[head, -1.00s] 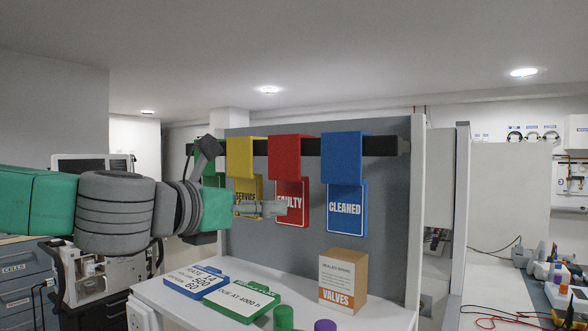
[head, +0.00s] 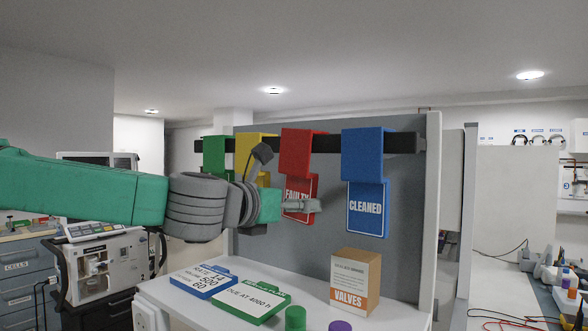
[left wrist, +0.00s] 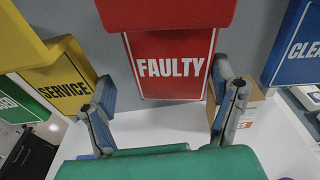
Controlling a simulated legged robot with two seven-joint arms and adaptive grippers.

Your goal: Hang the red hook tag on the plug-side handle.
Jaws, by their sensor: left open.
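The red hook tag (head: 301,152), lettered FAULTY, hangs on a black rail (head: 402,143) between a yellow and a blue tag. My left gripper (head: 305,205) is open in front of its lower plate and partly covers it. In the left wrist view, the red tag (left wrist: 170,65) is ahead, between the two spread fingers. No grip on it shows. A wheeled medical machine (head: 102,266) stands at the left, partly hidden by my arm. I cannot make out which part is the plug-side handle. My right gripper is not in view.
Green (head: 216,150), yellow (head: 245,145) and blue (head: 365,155) hook tags share the rail. Below, a white counter (head: 235,266) holds two flat cards, a VALVES box (head: 355,282) and green and purple round items. A grey panel (head: 395,215) stands behind.

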